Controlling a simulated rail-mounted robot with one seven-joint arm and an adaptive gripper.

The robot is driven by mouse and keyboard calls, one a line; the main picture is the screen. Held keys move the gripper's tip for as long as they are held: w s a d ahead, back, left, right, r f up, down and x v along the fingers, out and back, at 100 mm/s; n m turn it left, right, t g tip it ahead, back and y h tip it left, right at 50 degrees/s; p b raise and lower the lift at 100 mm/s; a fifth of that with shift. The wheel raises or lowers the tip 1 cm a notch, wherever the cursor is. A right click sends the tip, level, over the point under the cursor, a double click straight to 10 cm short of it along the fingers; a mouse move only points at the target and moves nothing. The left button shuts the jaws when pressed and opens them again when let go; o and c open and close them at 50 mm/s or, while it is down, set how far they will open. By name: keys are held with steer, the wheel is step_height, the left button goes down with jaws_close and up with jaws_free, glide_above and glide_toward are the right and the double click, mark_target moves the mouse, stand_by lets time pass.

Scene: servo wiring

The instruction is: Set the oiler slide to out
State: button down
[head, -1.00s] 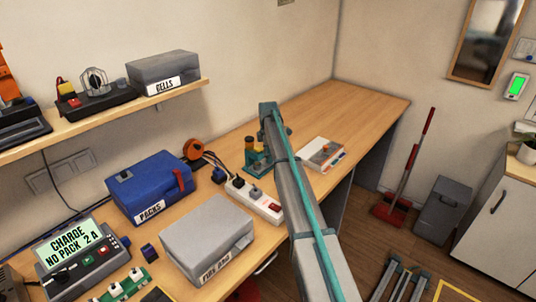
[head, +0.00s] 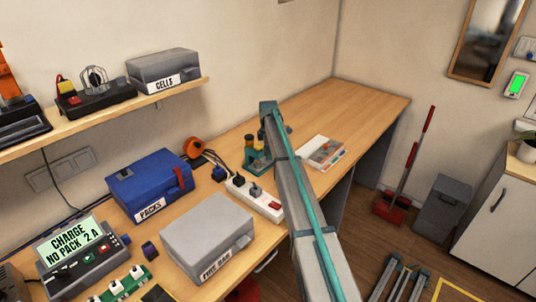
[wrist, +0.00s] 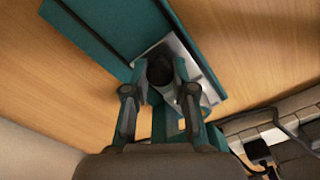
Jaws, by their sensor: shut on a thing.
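In the wrist view, my gripper (wrist: 160,92) is shut on a dark round knob (wrist: 160,71), with one finger on each side of it. The knob stands on a pale metal plate (wrist: 190,55) set against a teal body (wrist: 105,40), which I take to be the oiler slide. My gripper and the base of the knob partly hide the plate, so I cannot read the slide's position. In the head view, a small teal and amber device (head: 257,160) shows on the bench, partly behind my arm.
A white power strip (head: 253,197) with plugs and cables lies left of my arm. A grey fire bag box (head: 208,235) and a blue packs box (head: 150,187) stand nearer. A shallow pale box (head: 323,151) lies to the right. The far bench (head: 350,105) is clear.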

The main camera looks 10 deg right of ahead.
steer(key=w+d, duration=0.1)
steer(key=d, duration=0.1)
steer(key=w+d+b, duration=0.1)
steer(key=w+d, duration=0.3)
steer(key=d, duration=0.1)
steer(key=shift+w+d, duration=0.1)
steer(key=shift+w, duration=0.15)
steer(key=c, duration=0.9)
jaws_free()
steer(key=shift+d, duration=0.1)
steer(key=shift+c, duration=0.2)
steer(key=shift+r, duration=0.1)
step_height(320, 180, up, 12)
